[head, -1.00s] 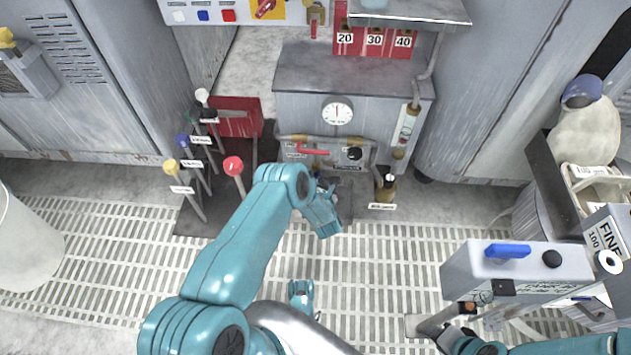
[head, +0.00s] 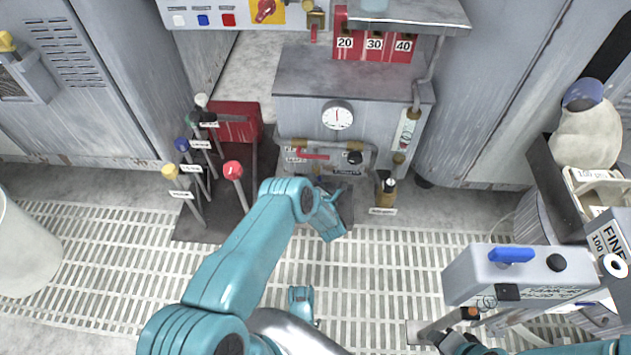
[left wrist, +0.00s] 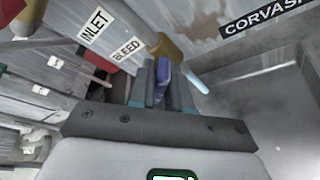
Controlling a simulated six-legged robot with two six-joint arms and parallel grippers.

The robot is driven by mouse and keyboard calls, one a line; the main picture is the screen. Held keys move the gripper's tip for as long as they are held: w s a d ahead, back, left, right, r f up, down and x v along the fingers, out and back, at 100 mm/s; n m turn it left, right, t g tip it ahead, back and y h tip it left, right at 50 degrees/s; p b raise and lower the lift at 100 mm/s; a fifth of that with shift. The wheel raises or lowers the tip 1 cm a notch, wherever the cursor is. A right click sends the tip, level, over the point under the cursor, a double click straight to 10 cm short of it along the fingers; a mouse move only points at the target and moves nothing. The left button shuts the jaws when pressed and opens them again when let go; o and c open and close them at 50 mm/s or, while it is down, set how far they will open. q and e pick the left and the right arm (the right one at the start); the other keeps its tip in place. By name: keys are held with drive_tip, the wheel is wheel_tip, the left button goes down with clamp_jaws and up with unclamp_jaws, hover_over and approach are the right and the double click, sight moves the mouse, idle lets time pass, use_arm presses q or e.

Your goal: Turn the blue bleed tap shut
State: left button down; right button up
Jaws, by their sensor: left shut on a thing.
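The blue bleed tap (left wrist: 163,72) shows in the left wrist view as a narrow blue piece between my fingers. The white BLEED label (left wrist: 127,48) is just left of it, with the INLET label (left wrist: 95,25) beyond. My left gripper (left wrist: 160,88) is shut on the tap. In the head view my left gripper (head: 338,196) is low in front of the grey machine, and I cannot make out the tap there. My right arm (head: 590,347) shows at the bottom right; its jaws are not clear.
A red lever (head: 312,155) and a black knob (head: 354,158) are on the machine front above my left gripper. Several colour-knobbed levers, one with a red knob (head: 233,170), stand left of my arm. A grey box (head: 470,275) with a blue handle (head: 510,254) is at right.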

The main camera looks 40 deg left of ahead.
use_arm(q)
drive_tip(key=shift+m+y, duration=0.6)
drive_tip(key=shift+m, duration=0.5)
drive_tip(key=c, duration=1.2)
unclamp_jaws()
drive_tip(key=shift+o, duration=0.2)
